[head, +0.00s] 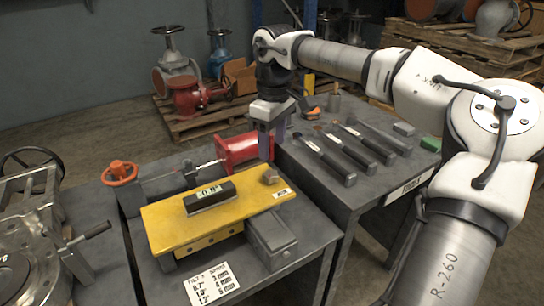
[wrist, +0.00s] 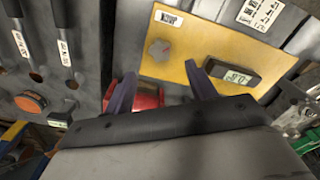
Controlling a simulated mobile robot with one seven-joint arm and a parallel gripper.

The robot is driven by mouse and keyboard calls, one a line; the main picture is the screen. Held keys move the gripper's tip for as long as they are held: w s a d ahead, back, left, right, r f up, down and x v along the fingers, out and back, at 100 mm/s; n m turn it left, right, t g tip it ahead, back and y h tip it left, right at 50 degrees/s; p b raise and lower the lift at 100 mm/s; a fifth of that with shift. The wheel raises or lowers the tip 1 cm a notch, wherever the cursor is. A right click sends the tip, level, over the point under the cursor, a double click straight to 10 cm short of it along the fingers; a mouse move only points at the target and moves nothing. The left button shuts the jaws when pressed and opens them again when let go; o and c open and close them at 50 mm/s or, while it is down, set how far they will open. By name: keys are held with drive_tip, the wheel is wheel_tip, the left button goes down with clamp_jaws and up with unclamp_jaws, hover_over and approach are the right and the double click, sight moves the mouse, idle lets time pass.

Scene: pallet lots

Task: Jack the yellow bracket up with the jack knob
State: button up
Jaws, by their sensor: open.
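The yellow bracket (head: 165,222) lies as a flat plate over a grey block on the near bench. A black digital level (head: 210,197) sits on it, with a display that seems to read about 0.8°. The jack knob (head: 270,176), small and grey-brown, stands near the bracket's right end by a white label; it also shows in the wrist view (wrist: 159,49). My gripper (head: 268,148) is open and empty, pointing down above and behind the knob. In the wrist view its purple fingers (wrist: 160,88) are apart, with the knob ahead of them, untouched.
A tilt card (head: 213,285) lies in front. Several dark-handled tools (head: 365,148) lie on the right bench. A metal flange fixture (head: 30,240) fills the left.

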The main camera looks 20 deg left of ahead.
drive_tip(key=shift+r+p, duration=0.35)
drive_tip(key=shift+r, duration=2.35)
